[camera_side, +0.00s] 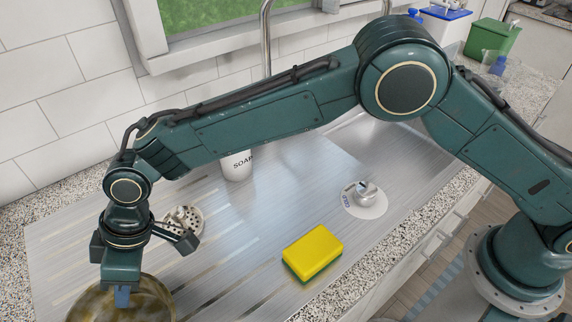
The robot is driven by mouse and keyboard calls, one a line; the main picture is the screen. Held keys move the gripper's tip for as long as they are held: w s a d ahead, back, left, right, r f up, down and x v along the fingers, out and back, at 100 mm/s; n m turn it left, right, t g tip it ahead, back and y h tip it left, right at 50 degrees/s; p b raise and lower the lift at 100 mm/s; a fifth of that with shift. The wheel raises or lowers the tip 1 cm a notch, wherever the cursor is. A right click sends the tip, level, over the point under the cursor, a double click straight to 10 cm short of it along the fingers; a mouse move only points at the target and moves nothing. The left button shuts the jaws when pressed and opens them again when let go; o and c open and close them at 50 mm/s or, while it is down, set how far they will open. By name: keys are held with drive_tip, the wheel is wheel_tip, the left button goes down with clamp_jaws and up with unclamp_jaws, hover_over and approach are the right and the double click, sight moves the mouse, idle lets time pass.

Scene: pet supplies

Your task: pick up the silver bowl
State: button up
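A round bowl (155,304) with a mottled yellow-brown, shiny surface is at the bottom left, cut off by the lower edge of the picture. It looks more brownish than silver, and no plainly silver bowl is in view. My gripper (122,296) points down at this bowl, and its blue tip overlaps the bowl in the picture. I cannot tell whether it touches the bowl or how far apart the fingers are. The gripper hides part of the bowl.
A yellow and green sponge (312,250) lies on the metal drainboard (235,215). A silver fitting on a white disc (365,200) is right of it. A white soap bottle (237,167) stands behind my arm. A perforated metal piece (185,219) is near the gripper.

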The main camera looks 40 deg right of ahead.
clamp_jaws()
drive_tip(key=shift+r, duration=0.1)
idle(0.3)
drive_tip(key=shift+r, duration=4.95)
